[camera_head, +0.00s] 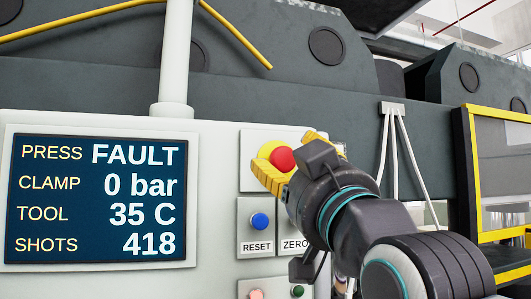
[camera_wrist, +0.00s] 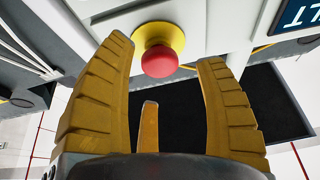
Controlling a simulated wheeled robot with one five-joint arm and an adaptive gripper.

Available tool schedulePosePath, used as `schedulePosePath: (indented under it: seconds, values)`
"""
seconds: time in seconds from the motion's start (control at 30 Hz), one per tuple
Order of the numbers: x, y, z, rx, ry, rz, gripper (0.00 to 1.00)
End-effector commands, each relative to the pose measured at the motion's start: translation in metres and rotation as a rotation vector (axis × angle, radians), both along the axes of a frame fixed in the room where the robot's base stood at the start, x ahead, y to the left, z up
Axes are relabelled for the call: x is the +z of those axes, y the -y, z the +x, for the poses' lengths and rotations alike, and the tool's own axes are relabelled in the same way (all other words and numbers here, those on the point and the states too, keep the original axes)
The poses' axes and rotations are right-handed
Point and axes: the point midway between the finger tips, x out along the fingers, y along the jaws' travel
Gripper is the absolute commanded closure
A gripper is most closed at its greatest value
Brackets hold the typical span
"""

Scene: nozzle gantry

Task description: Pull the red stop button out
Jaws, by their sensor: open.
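The red stop button (camera_head: 283,159) sits on a round yellow base (camera_head: 264,152) on the upper right part of the light control panel. In the wrist view the red button (camera_wrist: 160,62) stands out from its yellow base (camera_wrist: 153,32), between and just beyond the fingertips. My gripper (camera_head: 290,157) is at the button, its yellow fingers to either side of it. In the wrist view my gripper (camera_wrist: 165,55) is open, with a gap between each finger and the button. Whether the button is in or out cannot be told.
Below the button are a blue RESET button (camera_head: 260,221), a ZERO button mostly behind my arm, and pink (camera_head: 256,295) and green (camera_head: 297,291) buttons. The screen (camera_head: 100,198) at left reads PRESS FAULT. A yellow-framed guard (camera_head: 470,180) stands at right.

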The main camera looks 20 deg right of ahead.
Motion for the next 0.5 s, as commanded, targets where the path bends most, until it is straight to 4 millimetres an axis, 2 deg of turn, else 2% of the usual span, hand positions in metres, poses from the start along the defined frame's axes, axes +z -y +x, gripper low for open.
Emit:
schedulePosePath:
  seconds: [0.2,0.5]
  values:
    - [0.009,0.000,0.019,0.000,-0.001,0.000,0.35]
    - [0.010,0.000,0.024,0.000,0.001,0.000,0.35]
